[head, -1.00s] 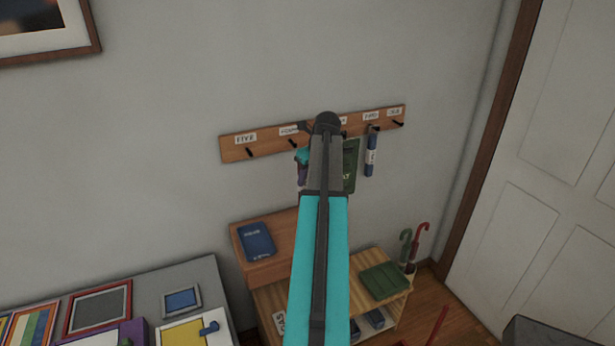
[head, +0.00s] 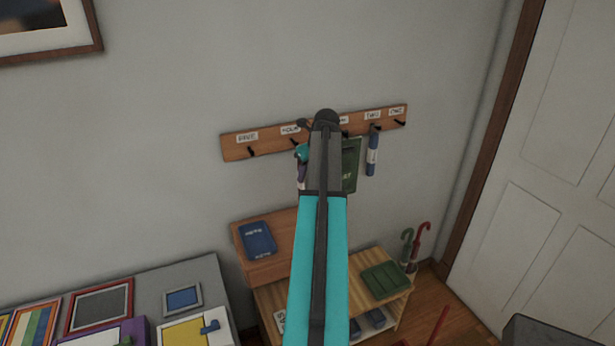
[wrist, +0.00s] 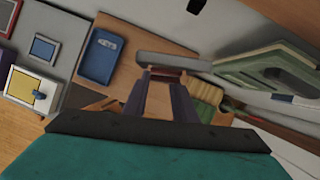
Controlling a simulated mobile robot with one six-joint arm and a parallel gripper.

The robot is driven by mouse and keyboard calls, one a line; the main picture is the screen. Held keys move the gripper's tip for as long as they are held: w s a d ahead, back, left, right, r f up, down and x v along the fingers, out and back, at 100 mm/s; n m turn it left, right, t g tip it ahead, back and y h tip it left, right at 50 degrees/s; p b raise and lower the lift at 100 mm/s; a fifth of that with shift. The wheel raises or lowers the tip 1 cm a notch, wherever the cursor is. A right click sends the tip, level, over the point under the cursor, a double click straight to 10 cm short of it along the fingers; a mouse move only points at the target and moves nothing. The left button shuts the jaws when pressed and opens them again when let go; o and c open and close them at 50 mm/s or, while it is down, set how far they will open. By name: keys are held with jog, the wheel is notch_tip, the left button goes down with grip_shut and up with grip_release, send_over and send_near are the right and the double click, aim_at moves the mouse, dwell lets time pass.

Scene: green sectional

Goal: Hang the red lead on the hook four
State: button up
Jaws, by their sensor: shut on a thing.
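The wooden hook rail (head: 270,146) is on the wall in the head view. Hook four (head: 294,141) is under its "FOUR" label, just left of my arm. My gripper (wrist: 166,76) is mostly hidden behind my arm in the head view; a teal and purple part of it shows just below hook four. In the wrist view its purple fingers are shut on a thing. A small dark red strip, which looks like part of the red lead (wrist: 178,71), shows at the fingertips. The rest of the lead cannot be made out.
A green bag (head: 351,165) hangs right of my arm and a blue rolled item (head: 372,155) hangs at hook two. Hooks five (head: 251,152) and one (head: 399,122) look empty. Below stand a wooden shelf (head: 276,269) with a blue book (head: 257,238) and umbrellas (head: 421,240).

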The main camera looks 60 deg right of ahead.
jog(key=shift+w+d+f, duration=0.3)
jog(key=shift+w+d, duration=0.5)
jog(key=shift+w, duration=0.3)
jog(key=shift+w+d+f, duration=0.25)
jog(key=shift+w+d, duration=0.6)
jog(key=shift+w, duration=0.25)
jog(key=shift+w+d+f, duration=0.3)
jog(key=shift+w+d, duration=0.5)
jog(key=shift+w, duration=0.3)
jog(key=shift+f, duration=0.1)
jog(key=o, duration=0.9)
jog(key=shift+o, duration=0.2)
jog(key=b+v, duration=0.5)
jog(key=v, duration=0.8)
jog(key=shift+r, duration=0.4)
jog(key=shift+s, duration=0.2)
